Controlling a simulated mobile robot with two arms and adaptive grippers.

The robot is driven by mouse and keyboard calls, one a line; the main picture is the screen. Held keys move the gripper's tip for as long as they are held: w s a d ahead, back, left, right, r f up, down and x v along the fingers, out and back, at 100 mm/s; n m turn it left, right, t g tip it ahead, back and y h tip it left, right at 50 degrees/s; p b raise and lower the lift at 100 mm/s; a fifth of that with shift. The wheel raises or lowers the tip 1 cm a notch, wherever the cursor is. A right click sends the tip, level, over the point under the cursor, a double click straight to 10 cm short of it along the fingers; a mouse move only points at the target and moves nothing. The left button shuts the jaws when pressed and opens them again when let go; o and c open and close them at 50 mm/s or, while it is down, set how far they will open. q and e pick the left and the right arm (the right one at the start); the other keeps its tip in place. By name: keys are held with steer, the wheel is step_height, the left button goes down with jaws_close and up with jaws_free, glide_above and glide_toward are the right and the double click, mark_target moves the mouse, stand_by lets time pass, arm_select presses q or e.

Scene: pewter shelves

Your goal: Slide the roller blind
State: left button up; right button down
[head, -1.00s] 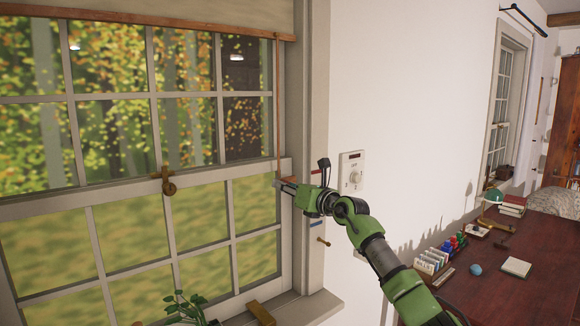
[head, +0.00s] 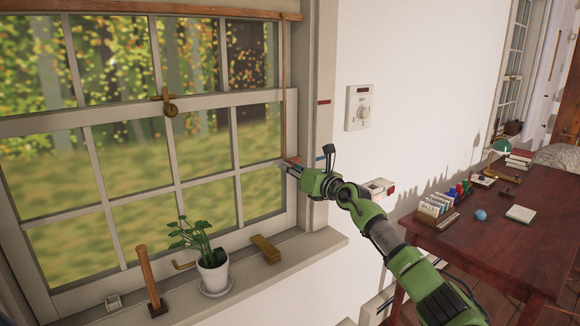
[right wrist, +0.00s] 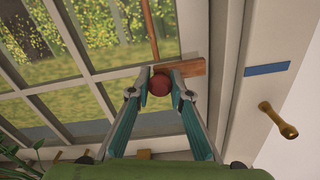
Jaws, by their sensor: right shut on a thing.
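The roller blind's wooden bottom bar (head: 200,9) crosses the top of the window in the head view, with only a sliver of fabric above it. A thin brown cord (head: 283,90) hangs from the bar's right end to my right gripper (head: 287,166). In the right wrist view, the cord (right wrist: 151,35) leads down to a dark red ball (right wrist: 159,84). My right gripper (right wrist: 160,90) is shut on this ball, with one finger on each side. A flat brown wooden piece (right wrist: 190,68) shows just behind the fingertips. My left gripper is out of view.
A potted plant (head: 212,276), a wooden hammer-like tool (head: 151,280) and a brass-coloured block (head: 265,249) are on the sill below. A cluttered desk (head: 500,240) stands at right.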

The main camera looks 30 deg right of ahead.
steer(key=c, duration=1.8)
jaws_free()
steer(key=shift+s+d, duration=0.15)
steer(key=shift+s, duration=1.85)
steer(key=shift+s+d, duration=0.2)
steer(key=shift+s, duration=1.75)
steer(key=shift+s+d, duration=0.15)
steer(key=shift+s, duration=1.85)
